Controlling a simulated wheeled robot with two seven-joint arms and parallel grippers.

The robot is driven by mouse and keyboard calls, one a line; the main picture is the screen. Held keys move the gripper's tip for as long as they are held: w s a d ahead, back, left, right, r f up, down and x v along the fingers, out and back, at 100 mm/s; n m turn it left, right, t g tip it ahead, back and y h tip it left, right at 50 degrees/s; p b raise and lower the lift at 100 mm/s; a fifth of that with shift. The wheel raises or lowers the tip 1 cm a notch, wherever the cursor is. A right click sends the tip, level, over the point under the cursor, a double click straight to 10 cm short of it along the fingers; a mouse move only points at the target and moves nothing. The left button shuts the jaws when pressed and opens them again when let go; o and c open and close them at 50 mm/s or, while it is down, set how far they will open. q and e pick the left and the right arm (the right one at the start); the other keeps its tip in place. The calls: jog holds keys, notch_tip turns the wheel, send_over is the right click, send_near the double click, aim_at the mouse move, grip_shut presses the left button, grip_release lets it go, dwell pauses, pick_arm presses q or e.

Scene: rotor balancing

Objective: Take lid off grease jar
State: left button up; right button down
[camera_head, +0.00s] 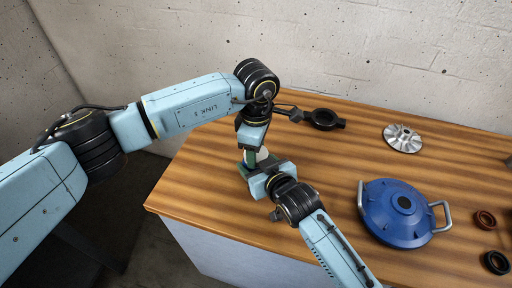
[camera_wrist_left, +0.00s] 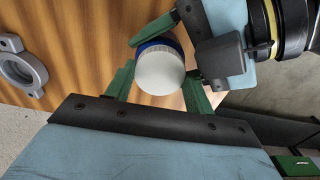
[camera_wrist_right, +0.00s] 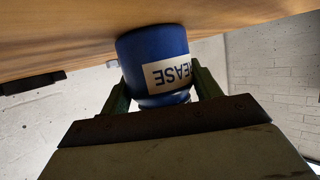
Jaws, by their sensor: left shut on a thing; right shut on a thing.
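The grease jar (camera_wrist_right: 150,45) is blue with a white label (camera_wrist_right: 170,74), seen upside down in the right wrist view. Its white round lid (camera_wrist_left: 160,72) faces the left wrist camera, with the blue body just behind it. My left gripper (camera_wrist_left: 158,84) is shut on the lid from above. My right gripper (camera_wrist_right: 161,88) is shut around the jar body from the side. In the head view the left gripper (camera_head: 253,156) and right gripper (camera_head: 249,173) meet near the table's left part and mostly hide the jar. I cannot tell whether lid and body are apart.
A wall stands behind.

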pick_arm(q)
jog(key=o, duration=1.1)
jog(key=shift+c, duration=0.2)
jog(key=shift+r, duration=2.3)
jog(key=shift+c, duration=0.3)
jog(key=m, duration=0.2)
jog(key=r+m, duration=0.1)
jog(key=m, duration=0.3)
jog(key=shift+r+m, duration=0.4)
jog(key=m, duration=0.2)
jog(key=r+m, duration=0.1)
jog(key=m, duration=0.3)
jog(key=shift+r+m, duration=0.25)
jog(key=shift+m, duration=0.15)
jog(key=shift+f, duration=3.95)
